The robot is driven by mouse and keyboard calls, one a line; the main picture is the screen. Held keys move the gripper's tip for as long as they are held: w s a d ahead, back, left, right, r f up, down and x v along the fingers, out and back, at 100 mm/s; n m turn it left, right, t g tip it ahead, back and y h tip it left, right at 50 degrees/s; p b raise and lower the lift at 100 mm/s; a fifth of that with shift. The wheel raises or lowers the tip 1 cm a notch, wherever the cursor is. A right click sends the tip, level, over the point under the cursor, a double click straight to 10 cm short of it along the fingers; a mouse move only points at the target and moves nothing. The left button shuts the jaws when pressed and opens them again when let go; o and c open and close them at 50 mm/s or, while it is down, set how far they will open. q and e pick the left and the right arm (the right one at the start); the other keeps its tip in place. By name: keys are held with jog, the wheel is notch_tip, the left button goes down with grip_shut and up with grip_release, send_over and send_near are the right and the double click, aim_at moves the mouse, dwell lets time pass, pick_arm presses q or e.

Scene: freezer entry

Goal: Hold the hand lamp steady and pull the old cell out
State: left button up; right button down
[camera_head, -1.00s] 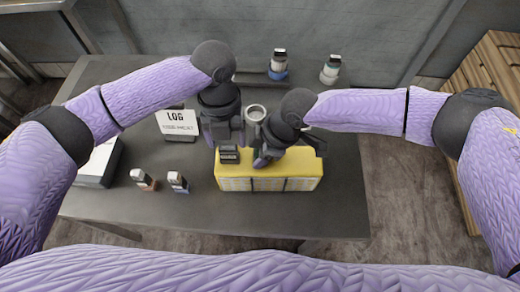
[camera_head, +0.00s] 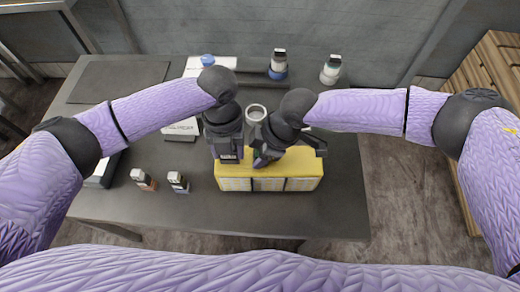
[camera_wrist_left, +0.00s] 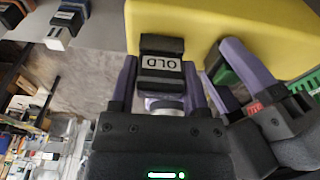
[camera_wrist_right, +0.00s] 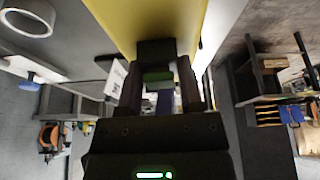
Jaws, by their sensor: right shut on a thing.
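The yellow hand lamp (camera_head: 270,172) lies on the dark table, its pale panelled side facing me. The old cell (camera_wrist_left: 162,65), a black block with a white OLD label, stands out from the lamp in the left wrist view. My left gripper (camera_head: 228,158) is open, with its fingers (camera_wrist_left: 160,95) on either side of the cell's labelled end. My right gripper (camera_head: 262,160) is shut on a dark part at the lamp, probably its handle; its fingers hide most of that part. The lamp's yellow body (camera_wrist_right: 150,18) also shows in the right wrist view.
Two small cells (camera_head: 144,180) (camera_head: 178,182) stand left of the lamp. A pale ring-shaped item (camera_head: 256,112) is behind the grippers. The log card (camera_head: 182,128) is partly hidden by my left arm.

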pick_arm(q)
jog(key=shift+o, duration=0.9)
notch_tip(320, 180, up, 12)
jog(key=w, duration=0.1)
jog(key=shift+w, duration=0.4)
jog(key=shift+w+d+r, duration=0.1)
jog(key=shift+w+r, duration=0.1)
jog(key=shift+w, duration=0.1)
jog(key=f, duration=0.4)
jog(key=s+f, duration=0.1)
jog(key=f, duration=0.1)
jog(key=shift+f, duration=0.35)
jog(key=f, duration=0.2)
jog(key=s+f, duration=0.1)
jog(key=f, duration=0.2)
jog(key=shift+s, duration=0.2)
grip_shut()
